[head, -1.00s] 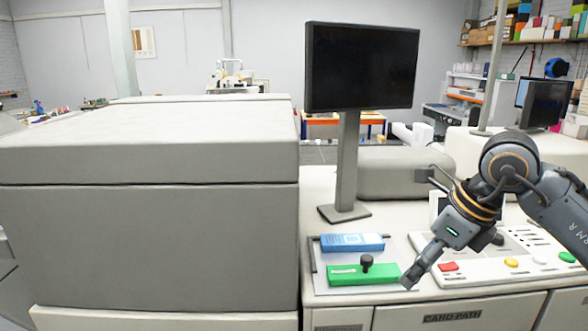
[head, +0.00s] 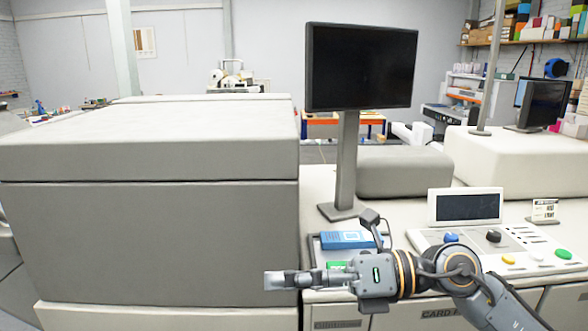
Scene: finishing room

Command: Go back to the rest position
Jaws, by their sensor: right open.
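My right gripper (head: 285,280) is in front of the machine's counter edge, pointing left with its arm coming in from the lower right. It is open, and I see nothing between its fingers. It covers most of the green block (head: 337,266) and part of the tray under it. My left gripper is out of view.
A blue block (head: 346,240) lies behind the green one. A large grey cabinet (head: 150,240) fills the left. A monitor (head: 361,66) stands on a post on the counter. A control panel (head: 525,262) with coloured buttons and a small screen (head: 467,207) is at the right.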

